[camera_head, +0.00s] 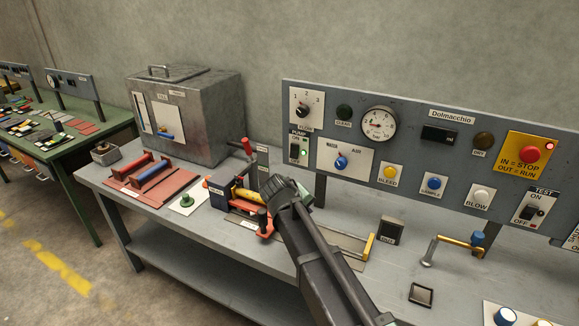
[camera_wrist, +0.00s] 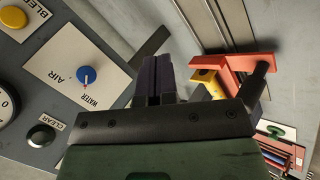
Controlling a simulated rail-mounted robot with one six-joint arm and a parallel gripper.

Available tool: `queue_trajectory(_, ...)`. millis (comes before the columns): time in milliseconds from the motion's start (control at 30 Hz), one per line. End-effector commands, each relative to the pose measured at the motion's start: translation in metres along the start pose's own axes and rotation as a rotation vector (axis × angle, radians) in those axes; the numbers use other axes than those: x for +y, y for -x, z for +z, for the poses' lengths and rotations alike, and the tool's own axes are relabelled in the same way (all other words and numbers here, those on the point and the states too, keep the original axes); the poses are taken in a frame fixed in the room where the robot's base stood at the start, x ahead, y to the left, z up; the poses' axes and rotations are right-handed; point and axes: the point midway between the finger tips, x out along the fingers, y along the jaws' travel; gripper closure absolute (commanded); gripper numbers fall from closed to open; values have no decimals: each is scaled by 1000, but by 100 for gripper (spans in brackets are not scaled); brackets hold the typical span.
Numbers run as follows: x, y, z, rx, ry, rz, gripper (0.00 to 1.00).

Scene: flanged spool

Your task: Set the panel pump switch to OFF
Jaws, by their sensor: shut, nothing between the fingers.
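The pump switch (camera_head: 299,149) is on a pale plate at the left end of the grey panel (camera_head: 345,105), under a rotary selector. Its plate reads PUMP and ON, and a green part shows on it; the lever position is too small to tell. The wrist view does not show this switch clearly. My gripper (camera_wrist: 158,68) is shut and empty, its dark fingers pointing up the wrist view. In the head view my arm reaches over the bench below and right of the switch, hiding the fingertips. The gripper looks apart from the switch.
A blue water/air knob (camera_head: 341,162) sits right of the switch; it also shows in the wrist view (camera_wrist: 84,75). A red-handled clamp fixture (camera_head: 248,150) stands on the bench left of the switch. A grey metal box (camera_head: 190,115) stands further left. A test switch (camera_head: 530,209) is far right.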

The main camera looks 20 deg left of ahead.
Motion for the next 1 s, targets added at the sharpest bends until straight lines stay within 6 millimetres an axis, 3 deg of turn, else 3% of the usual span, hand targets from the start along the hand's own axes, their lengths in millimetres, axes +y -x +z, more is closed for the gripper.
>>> queue_trajectory(33,-12,1,-48,64,72,76,100)
queue_trajectory(100,-16,13,-98,151,171,197,100)
queue_trajectory(200,-5,26,-150,240,286,355,100)
queue_trajectory(267,7,29,-168,272,339,431,100)
queue_trajectory(400,15,38,-179,324,420,514,100)
queue_trajectory(733,16,35,-179,321,423,510,100)
queue_trajectory(1000,30,-1,-195,319,420,509,100)
